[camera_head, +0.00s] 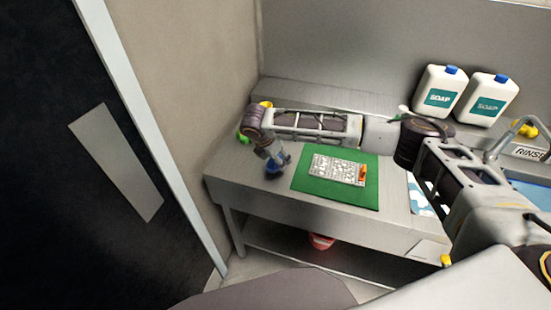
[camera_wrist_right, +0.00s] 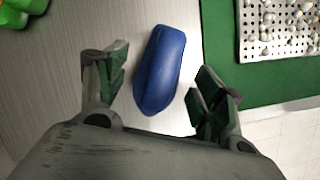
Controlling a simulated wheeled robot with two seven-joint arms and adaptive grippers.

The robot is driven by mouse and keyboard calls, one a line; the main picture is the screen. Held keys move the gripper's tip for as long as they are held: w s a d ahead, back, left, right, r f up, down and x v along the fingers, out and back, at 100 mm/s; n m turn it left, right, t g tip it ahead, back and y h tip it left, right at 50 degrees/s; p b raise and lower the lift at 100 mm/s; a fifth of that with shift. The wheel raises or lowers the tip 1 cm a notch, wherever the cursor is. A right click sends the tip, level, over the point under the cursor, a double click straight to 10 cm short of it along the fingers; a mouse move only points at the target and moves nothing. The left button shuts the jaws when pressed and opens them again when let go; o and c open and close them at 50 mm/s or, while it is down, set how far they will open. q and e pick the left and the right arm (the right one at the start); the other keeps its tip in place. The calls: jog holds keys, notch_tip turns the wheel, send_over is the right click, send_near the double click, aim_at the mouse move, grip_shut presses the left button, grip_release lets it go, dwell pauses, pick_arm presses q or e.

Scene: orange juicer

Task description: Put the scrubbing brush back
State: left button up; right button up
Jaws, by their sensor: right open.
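The scrubbing brush (camera_head: 272,173) is a blue, rounded, elongated block on the metal counter, left of the green mat. In the right wrist view the brush (camera_wrist_right: 160,72) lies between my right gripper's fingers, with a gap on each side; its bristles are hidden. My right arm reaches across the counter from the right. My right gripper (camera_head: 274,160) points down over the brush, open and empty, and partly covers it in the head view. My left gripper is not in view.
A green mat (camera_head: 302,183) carries a perforated metal tray (camera_head: 332,163) with small pieces and an orange item (camera_head: 362,173). A green object (camera_wrist_right: 22,10) lies left of the brush. Two soap jugs (camera_head: 441,92) stand at the back. A red bucket (camera_head: 321,242) is below.

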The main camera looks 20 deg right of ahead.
jog(key=shift+r, duration=0.1)
jog(key=v, duration=1.2)
